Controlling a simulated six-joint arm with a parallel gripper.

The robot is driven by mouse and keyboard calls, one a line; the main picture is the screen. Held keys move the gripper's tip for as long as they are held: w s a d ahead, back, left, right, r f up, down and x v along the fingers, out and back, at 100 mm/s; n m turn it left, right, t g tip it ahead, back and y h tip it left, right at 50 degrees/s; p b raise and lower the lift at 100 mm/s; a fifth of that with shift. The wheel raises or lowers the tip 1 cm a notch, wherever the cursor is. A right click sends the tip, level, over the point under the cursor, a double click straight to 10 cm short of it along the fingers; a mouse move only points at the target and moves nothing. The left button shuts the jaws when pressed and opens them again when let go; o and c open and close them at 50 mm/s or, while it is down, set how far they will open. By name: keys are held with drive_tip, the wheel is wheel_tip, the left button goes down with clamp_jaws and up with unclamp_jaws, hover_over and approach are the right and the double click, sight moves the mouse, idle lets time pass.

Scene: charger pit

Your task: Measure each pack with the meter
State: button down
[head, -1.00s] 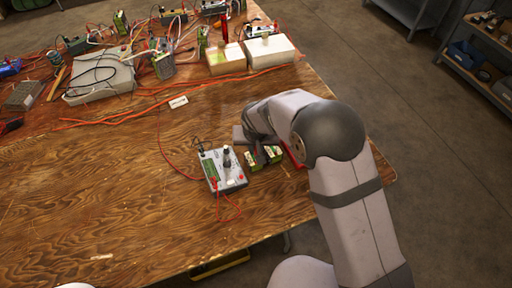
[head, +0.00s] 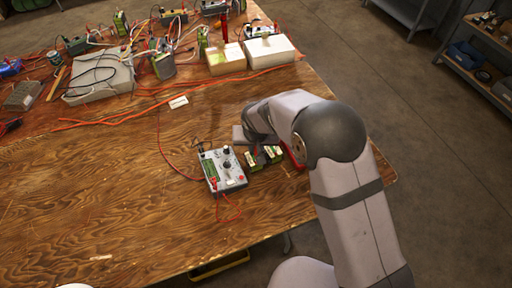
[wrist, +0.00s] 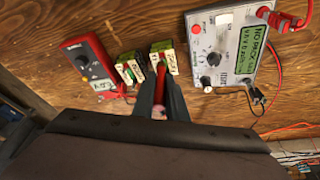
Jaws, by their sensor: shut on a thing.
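My gripper (wrist: 159,96) is shut on a red probe that points at the right one of two small green-and-cream packs; whether its tip touches is unclear. That right pack (wrist: 167,52) and the left pack (wrist: 129,66) stand side by side in the wrist view. A red handheld meter (wrist: 88,60) lies beyond the packs, mostly hidden by my arm in the head view.
Red leads run from the grey-white meter over the wooden table. A white label (head: 179,102) lies near the middle. Cream trays (head: 226,60), a grey box (head: 100,78) and tangled wires fill the back. The front left of the table (head: 90,200) is clear.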

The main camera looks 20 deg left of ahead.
drive_tip(key=shift+f+b, duration=0.95)
drive_tip(key=shift+b, duration=0.1)
idle(1.7)
drive_tip(key=c, duration=1.4)
unclamp_jaws()
drive_tip(key=shift+o, duration=0.2)
drive_tip(key=shift+r, duration=0.2)
drive_tip(key=shift+r+p, duration=2.5)
drive_tip(key=shift+r, duration=1.1)
